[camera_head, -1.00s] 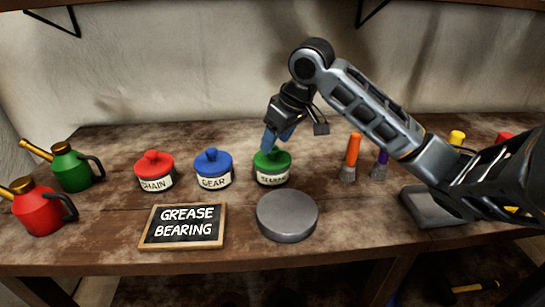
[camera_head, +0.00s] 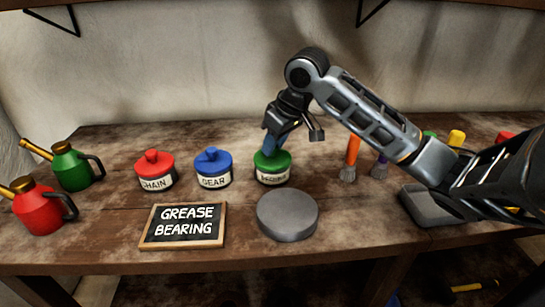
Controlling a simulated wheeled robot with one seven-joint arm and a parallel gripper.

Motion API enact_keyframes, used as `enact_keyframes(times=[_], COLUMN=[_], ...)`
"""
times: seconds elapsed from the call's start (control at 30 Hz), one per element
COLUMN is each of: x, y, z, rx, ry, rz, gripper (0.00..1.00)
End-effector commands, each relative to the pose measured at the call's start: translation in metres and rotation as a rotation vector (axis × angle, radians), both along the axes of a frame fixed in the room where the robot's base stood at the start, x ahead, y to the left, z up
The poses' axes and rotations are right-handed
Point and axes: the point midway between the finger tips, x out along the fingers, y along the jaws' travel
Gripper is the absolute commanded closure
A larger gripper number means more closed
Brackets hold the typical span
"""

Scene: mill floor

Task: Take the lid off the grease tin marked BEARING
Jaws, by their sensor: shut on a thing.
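The tin with the green lid (camera_head: 264,161) stands on the bench right of the other two tins. Its white label is small and blurred; it seems to read BEARING. My gripper (camera_head: 274,149) is over this tin, its blue fingers shut on the knob of the green lid. The knob is mostly hidden by the fingers. The lid still sits on the tin, with no gap that I can see. A tin with a red lid (camera_head: 154,163), labelled CHAIN, and a tin with a blue lid (camera_head: 213,162), labelled GEAR, stand to the left.
A round grey disc (camera_head: 287,214) lies in front of the green-lidded tin. A slate reading GREASE BEARING (camera_head: 183,227) lies front left. Red (camera_head: 38,208) and green (camera_head: 72,166) oil cans stand far left. Brushes (camera_head: 350,160) stand right, close to my arm.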

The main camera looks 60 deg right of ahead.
Motion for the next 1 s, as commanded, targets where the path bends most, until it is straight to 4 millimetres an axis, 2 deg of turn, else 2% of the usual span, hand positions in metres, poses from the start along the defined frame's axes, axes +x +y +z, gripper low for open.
enact_keyframes(times=[0.43, 0.57, 0.7, 1.0], x=[0.000, 0.001, 0.001, -0.054], y=[0.000, 0.000, 0.001, -0.014], z=[0.006, 0.019, 0.042, 0.073], rx=[0.000, -0.002, -0.002, -0.001], ry=[-0.001, -0.003, -0.003, -0.004], rz=[0.000, 0.001, 0.003, -0.002], gripper=[0.99, 0.99, 0.99, 0.99])
